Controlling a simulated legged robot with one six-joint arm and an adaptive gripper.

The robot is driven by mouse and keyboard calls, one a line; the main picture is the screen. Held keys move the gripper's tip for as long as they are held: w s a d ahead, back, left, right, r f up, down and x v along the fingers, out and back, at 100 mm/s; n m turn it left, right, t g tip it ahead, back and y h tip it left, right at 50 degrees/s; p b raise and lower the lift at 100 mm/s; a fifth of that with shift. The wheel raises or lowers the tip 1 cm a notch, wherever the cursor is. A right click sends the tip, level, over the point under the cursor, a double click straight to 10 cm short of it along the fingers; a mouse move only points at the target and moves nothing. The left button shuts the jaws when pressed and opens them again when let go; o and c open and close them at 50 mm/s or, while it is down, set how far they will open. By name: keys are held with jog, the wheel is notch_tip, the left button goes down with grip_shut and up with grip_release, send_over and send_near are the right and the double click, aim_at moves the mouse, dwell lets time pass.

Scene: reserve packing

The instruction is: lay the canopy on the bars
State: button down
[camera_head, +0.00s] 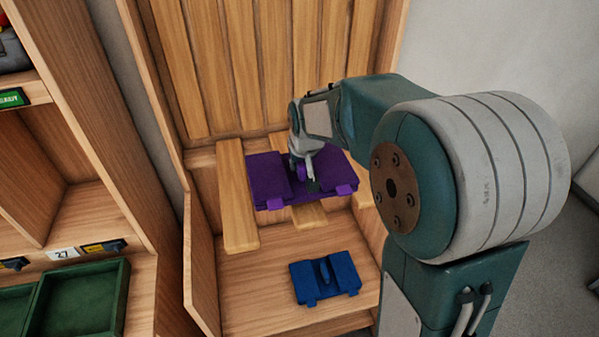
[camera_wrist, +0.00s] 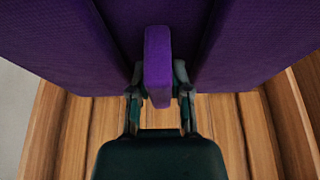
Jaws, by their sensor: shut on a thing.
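The purple folded canopy (camera_head: 270,180) is at the wooden bars in the head view, and it fills the top of the wrist view (camera_wrist: 60,45). My gripper (camera_head: 307,178) is shut on the upright purple handle (camera_wrist: 158,62) at the canopy's middle. One wooden bar (camera_head: 238,205) shows to the left of the canopy. Another bar (camera_head: 311,215) shows partly from under the canopy's front edge. I cannot tell whether the canopy touches the bars or hangs just above them. My arm hides the right side.
A blue folded piece with a handle (camera_head: 304,283) lies on the wooden floor (camera_head: 245,290) below the bars. A slatted back wall (camera_head: 240,60) stands behind. A shelf with a green bin (camera_head: 85,300) is at the left.

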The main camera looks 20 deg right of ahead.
aim_at(302, 163)
jog(key=shift+w+d+f, duration=0.1)
jog(key=shift+w+f, duration=0.3)
jog(key=shift+f, duration=1.55)
jog(key=c, duration=0.6)
grip_release()
jog(key=shift+f, duration=0.15)
jog(key=shift+o, duration=0.2)
jog(key=v, duration=1.2)
jog(key=shift+s, duration=0.1)
jog(key=s+r+t, duration=0.1)
jog(key=s, duration=2.2)
jog(key=shift+r, duration=0.35)
